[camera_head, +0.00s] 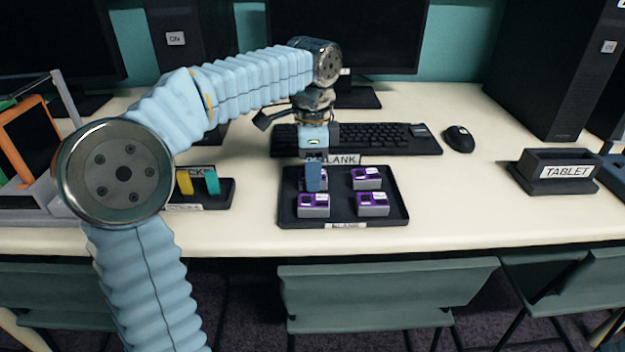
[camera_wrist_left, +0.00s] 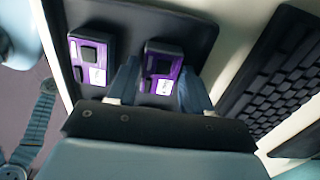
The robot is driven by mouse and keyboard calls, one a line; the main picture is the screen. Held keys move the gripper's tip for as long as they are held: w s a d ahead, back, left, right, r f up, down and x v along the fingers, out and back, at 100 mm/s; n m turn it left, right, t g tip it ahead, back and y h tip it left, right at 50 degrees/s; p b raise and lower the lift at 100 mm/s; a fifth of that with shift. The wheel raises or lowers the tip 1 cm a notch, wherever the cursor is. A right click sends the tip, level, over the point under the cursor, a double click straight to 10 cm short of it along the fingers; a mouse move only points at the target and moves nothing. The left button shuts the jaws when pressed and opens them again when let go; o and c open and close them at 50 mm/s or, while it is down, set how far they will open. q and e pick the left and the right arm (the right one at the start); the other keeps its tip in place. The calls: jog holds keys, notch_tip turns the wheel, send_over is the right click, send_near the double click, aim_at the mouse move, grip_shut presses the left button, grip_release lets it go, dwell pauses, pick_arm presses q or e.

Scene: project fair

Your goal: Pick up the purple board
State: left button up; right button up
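Several purple-topped boards sit in a black tray (camera_head: 346,222): a front-left board (camera_head: 313,204), a front-right board (camera_head: 373,204), a back-right board (camera_head: 367,179) and a back-left board (camera_wrist_left: 161,64). My left gripper (camera_head: 313,178) points down over the back-left board and hides much of it in the head view. In the left wrist view, the fingers of my left gripper (camera_wrist_left: 160,85) stand on either side of this board, close to it. They look open; contact is not clear. A neighbouring purple board (camera_wrist_left: 88,58) lies left of them. My right gripper is not in view.
A keyboard (camera_head: 385,138) lies behind the tray, with a mouse (camera_head: 459,139) to its right. A TABLET holder (camera_head: 556,172) stands at the right. A small rack (camera_head: 215,196) with yellow and teal pieces stands left. The table is clear between tray and tablet holder.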

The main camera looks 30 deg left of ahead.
pick_arm(q)
jog(key=c, duration=0.6)
jog(key=shift+r, duration=0.1)
jog(key=shift+c, duration=0.2)
